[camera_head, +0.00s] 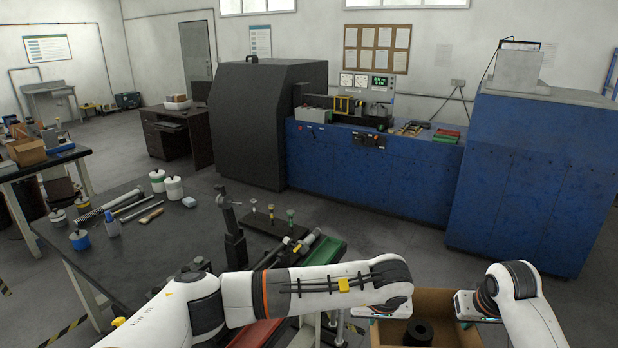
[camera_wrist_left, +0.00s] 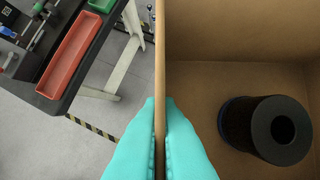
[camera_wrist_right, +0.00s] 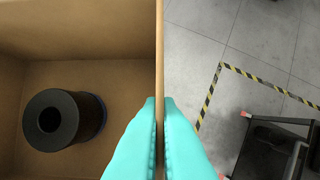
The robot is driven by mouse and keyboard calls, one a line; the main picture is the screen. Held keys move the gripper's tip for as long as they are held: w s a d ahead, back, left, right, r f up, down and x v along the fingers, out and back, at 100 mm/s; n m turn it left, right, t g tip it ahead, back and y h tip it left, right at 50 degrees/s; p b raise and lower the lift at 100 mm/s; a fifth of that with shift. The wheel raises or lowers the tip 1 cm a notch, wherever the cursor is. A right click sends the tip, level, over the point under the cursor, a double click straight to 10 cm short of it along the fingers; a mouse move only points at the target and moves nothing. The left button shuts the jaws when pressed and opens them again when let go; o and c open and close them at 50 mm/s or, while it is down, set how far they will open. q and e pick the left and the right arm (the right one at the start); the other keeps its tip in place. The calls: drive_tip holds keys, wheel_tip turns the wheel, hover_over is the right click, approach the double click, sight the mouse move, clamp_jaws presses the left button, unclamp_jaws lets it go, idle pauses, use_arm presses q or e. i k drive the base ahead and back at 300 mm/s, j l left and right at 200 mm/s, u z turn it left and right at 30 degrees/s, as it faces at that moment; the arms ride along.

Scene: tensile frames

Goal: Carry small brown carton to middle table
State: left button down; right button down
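An open-topped brown carton (camera_head: 437,299) is in front of me at the bottom of the head view, right of centre. A black hollow roll (camera_head: 418,333) stands inside it; it also shows in the left wrist view (camera_wrist_left: 275,130) and the right wrist view (camera_wrist_right: 62,120). My left gripper (camera_wrist_left: 162,105) is shut on the carton's left wall. My right gripper (camera_wrist_right: 160,105) is shut on the opposite wall. Floor shows beyond both walls; the carton's underside is hidden. A dark-topped table (camera_head: 165,240) stands left of the carton.
The table holds white jars (camera_head: 173,188), tools, a black stand (camera_head: 234,238), a green tray (camera_head: 322,256) and a red tray (camera_wrist_left: 78,52). A cluttered side table (camera_head: 60,158) is at the far left. Blue machinery (camera_head: 545,170) stands behind. Grey floor (camera_head: 400,235) lies between.

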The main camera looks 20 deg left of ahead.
sight(157, 256)
drive_tip(key=j, duration=0.55)
drive_tip(key=i+j+u, duration=0.15)
drive_tip(key=j, duration=1)
drive_tip(key=i+j+u, duration=0.1)
drive_tip(key=j, duration=0.45)
drive_tip(key=i+j+u, duration=0.1)
drive_tip(key=j, duration=0.45)
drive_tip(key=i+j, duration=0.1)
drive_tip(key=j, duration=0.45)
drive_tip(key=k+j+u, duration=0.1)
drive_tip(key=j, duration=0.45)
drive_tip(key=k+j+u, duration=0.1)
drive_tip(key=j, duration=0.5)
drive_tip(key=k+j+u, duration=0.1)
drive_tip(key=j, duration=0.45)
drive_tip(key=k+j, duration=0.2)
drive_tip(key=j, duration=0.15)
drive_tip(key=u, duration=0.05)
